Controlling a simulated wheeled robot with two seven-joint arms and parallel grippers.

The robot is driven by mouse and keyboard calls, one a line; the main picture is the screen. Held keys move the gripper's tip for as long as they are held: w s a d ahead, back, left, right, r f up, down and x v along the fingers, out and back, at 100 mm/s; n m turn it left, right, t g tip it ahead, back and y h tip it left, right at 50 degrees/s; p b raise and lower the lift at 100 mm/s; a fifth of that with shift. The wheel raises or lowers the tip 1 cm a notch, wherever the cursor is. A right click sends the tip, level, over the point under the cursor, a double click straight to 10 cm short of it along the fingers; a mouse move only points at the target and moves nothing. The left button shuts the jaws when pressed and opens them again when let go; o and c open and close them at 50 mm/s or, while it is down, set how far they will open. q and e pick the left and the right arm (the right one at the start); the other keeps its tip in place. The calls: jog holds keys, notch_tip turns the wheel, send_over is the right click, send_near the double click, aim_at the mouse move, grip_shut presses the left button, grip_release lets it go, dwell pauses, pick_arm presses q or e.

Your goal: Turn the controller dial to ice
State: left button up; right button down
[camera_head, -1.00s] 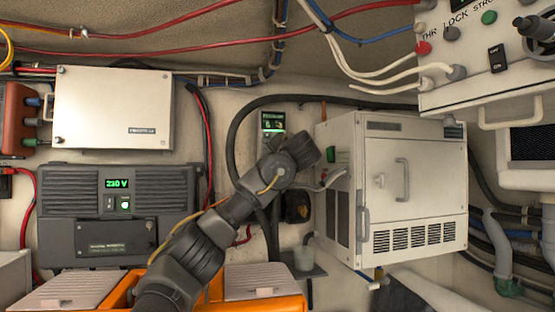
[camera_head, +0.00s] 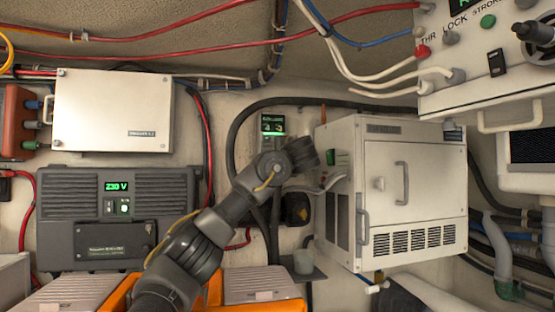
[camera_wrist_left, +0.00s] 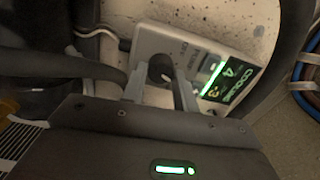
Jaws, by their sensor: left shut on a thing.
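The controller (camera_wrist_left: 190,60) is a pale box with a lit black and green display (camera_wrist_left: 228,80), seen in the left wrist view. The display seems to read "COOLING" with a 4 and a -3. Its dark round dial (camera_wrist_left: 160,68) sits between the fingers of my left gripper (camera_wrist_left: 160,88), which is shut on it. In the head view the controller's display (camera_head: 272,125) shows on the wall above my left wrist. My arm hides the dial and the left fingertips there. My right gripper is not in view.
A white cabinet (camera_head: 415,185) stands close to the right of my left wrist. A thick black hose (camera_head: 236,135) loops around the controller. A grey 230 V unit (camera_head: 150,240) and orange-edged boxes (camera_head: 262,283) lie left and below.

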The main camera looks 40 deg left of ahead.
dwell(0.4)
pick_arm(q)
jog(key=o, duration=1)
jog(key=shift+d, duration=0.1)
